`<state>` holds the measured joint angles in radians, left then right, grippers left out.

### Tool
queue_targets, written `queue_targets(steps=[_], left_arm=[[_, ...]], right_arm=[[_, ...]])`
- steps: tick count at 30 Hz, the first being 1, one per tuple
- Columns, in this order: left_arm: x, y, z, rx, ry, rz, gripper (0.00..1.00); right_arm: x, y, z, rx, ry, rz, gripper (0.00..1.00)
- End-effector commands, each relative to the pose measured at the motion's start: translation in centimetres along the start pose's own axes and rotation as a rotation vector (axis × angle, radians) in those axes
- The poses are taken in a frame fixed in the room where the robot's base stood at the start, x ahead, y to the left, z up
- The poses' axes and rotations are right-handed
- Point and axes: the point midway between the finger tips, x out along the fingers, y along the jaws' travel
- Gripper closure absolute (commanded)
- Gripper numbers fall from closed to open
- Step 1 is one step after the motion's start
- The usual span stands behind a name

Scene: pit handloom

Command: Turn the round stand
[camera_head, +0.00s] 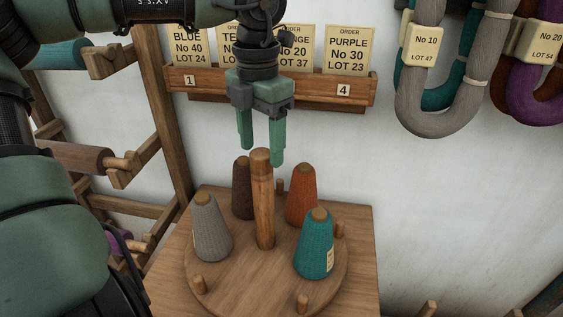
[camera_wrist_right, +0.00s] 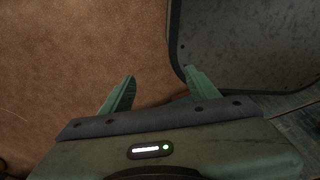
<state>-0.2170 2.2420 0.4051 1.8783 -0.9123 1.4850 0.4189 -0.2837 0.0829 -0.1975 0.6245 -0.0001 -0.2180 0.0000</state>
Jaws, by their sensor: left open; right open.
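The round stand (camera_head: 258,285) is a wooden disc on a square wooden table, with a thick upright post (camera_head: 262,205) in its middle. Around the post stand a grey cone (camera_head: 211,230), a brown cone (camera_head: 242,190), an orange cone (camera_head: 301,195) and a teal cone (camera_head: 315,248) with a small label. Short pegs stick up near the rim. My left gripper (camera_head: 262,148) points down over the stand with its fingers apart, close to the top of the post; I cannot tell if it touches. My right gripper (camera_wrist_right: 155,92) is open and empty in the right wrist view.
A wall rack (camera_head: 270,88) holds order cards behind my left gripper. Wooden frames with spools (camera_head: 75,157) stand at the left. Grey, teal and purple yarn hanks (camera_head: 435,75) hang at the upper right. The right wrist view shows brown ground (camera_wrist_right: 70,60) and a dark grey panel (camera_wrist_right: 245,45).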

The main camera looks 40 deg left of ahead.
Motion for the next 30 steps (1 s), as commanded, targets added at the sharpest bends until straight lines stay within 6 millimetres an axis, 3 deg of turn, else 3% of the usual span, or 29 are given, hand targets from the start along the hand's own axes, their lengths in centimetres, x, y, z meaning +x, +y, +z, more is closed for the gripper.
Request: queue_targets(steps=[3, 7, 18, 27, 28, 30], left_arm=[[0.7, 0.0, 0.0, 0.000, 0.003, -0.002, 0.40], [2.6, 0.0, -0.1, 0.000, 0.006, -0.003, 0.40], [7.4, 0.0, -0.1, -0.001, 0.003, -0.002, 0.40], [7.8, 0.0, 0.0, -0.001, 0.001, 0.000, 0.40], [7.8, 0.0, 0.0, -0.001, 0.001, 0.000, 0.42], [7.8, 0.0, 0.0, -0.001, 0.001, 0.000, 0.62]], right_arm=[[-0.3, -0.4, 1.9, 0.000, -0.027, -0.004, 0.40], [-0.8, -0.5, 2.7, -0.001, -0.040, -0.007, 0.40], [-1.7, -0.8, 1.4, -0.001, -0.021, -0.010, 0.40], [-1.6, -0.8, 1.0, -0.001, -0.015, -0.010, 0.40], [-1.6, -0.8, 1.0, -0.001, -0.016, -0.010, 0.40], [-1.6, -0.8, 1.0, -0.001, -0.016, -0.010, 0.40]])
